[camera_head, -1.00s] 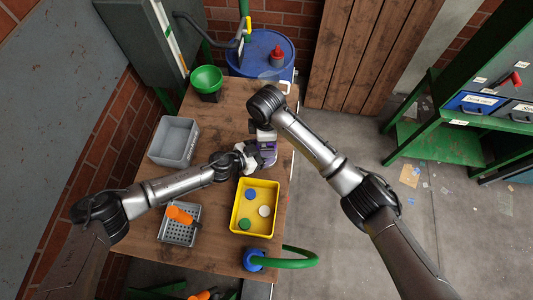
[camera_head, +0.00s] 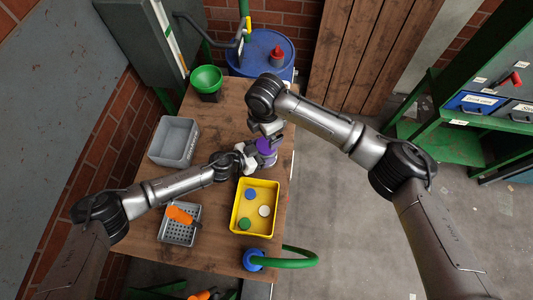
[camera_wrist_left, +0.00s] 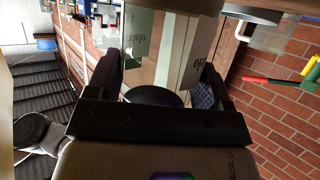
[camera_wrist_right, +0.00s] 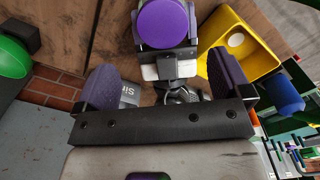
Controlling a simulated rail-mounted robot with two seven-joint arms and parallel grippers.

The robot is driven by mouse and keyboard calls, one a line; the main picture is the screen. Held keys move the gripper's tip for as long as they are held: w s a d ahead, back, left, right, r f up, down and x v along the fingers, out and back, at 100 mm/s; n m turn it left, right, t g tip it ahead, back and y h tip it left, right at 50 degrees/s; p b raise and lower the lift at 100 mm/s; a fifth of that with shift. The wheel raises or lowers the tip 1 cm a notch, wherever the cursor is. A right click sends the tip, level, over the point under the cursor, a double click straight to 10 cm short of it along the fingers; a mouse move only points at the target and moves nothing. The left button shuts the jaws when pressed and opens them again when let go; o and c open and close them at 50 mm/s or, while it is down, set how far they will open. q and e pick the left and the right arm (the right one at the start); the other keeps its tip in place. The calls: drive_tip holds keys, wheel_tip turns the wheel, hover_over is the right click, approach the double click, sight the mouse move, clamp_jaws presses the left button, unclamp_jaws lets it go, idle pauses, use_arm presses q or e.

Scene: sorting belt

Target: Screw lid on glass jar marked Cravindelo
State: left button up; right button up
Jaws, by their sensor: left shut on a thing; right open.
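My left gripper (camera_head: 250,158) is shut on a clear glass jar (camera_wrist_left: 143,50). The left wrist view shows the jar between its fingers, with a white label (camera_wrist_left: 196,52) whose print is only partly visible; I cannot read the full name. A round purple lid (camera_head: 266,145) sits on top of the jar; it also shows in the right wrist view (camera_wrist_right: 163,22). I cannot tell how tightly it is seated. My right gripper (camera_wrist_right: 165,88) is open and empty, with dark purple finger pads, apart from the lid and just behind it in the head view.
A grey bin (camera_head: 170,160), a grey basket with an orange-handled tool (camera_head: 180,215) and a green bowl (camera_head: 206,79) also stand on the wooden table (camera_head: 225,115).

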sight(267, 144)
drive_tip(key=shift+d+r+n, duration=0.1)
drive_tip(key=shift+d+n, duration=0.1)
drive_tip(key=shift+n, duration=0.2)
drive_tip(key=shift+f, duration=4.05)
drive_tip(key=c, duration=1)
drive_tip(key=shift+c, duration=0.2)
drive_tip(key=m, duration=0.7)
